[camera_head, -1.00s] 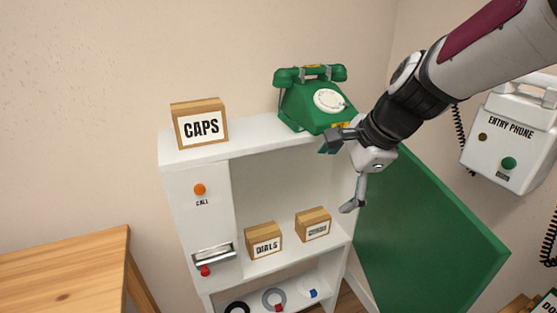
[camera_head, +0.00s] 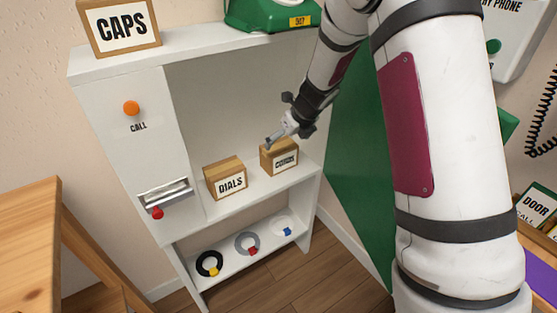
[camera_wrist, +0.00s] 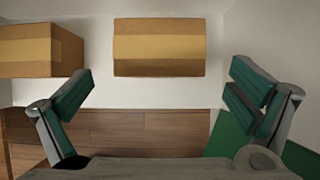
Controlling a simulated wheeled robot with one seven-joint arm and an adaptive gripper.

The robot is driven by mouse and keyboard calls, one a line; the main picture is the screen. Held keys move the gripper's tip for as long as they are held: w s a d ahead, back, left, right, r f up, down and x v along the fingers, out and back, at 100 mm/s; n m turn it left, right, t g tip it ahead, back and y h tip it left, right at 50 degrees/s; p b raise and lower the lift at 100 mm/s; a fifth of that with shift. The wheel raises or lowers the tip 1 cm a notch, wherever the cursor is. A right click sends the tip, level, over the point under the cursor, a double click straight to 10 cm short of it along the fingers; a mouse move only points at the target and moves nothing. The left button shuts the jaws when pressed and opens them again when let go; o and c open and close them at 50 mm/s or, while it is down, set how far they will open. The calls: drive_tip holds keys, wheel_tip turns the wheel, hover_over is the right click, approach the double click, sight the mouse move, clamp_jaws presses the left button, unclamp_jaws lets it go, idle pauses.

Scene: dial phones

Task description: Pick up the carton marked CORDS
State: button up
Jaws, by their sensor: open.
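The carton marked CORDS (camera_head: 279,158) is a small brown box with a white label. It stands on the middle shelf of the white cabinet, at the right.
The white cabinet (camera_head: 110,100) has a carton marked CAPS (camera_head: 119,27) and a green phone (camera_head: 258,16) on top. A green panel (camera_head: 352,175) stands at the right. A wooden table (camera_head: 30,225) is at the left.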

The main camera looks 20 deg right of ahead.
sight(281, 148)
drive_tip(key=b+x, duration=0.3)
drive_tip(key=x, duration=0.5)
drive_tip(key=shift+a+f, duration=0.1)
drive_tip(key=shift+f, duration=0.15)
drive_tip(key=shift+r, duration=0.1)
drive_tip(key=c, duration=1.1)
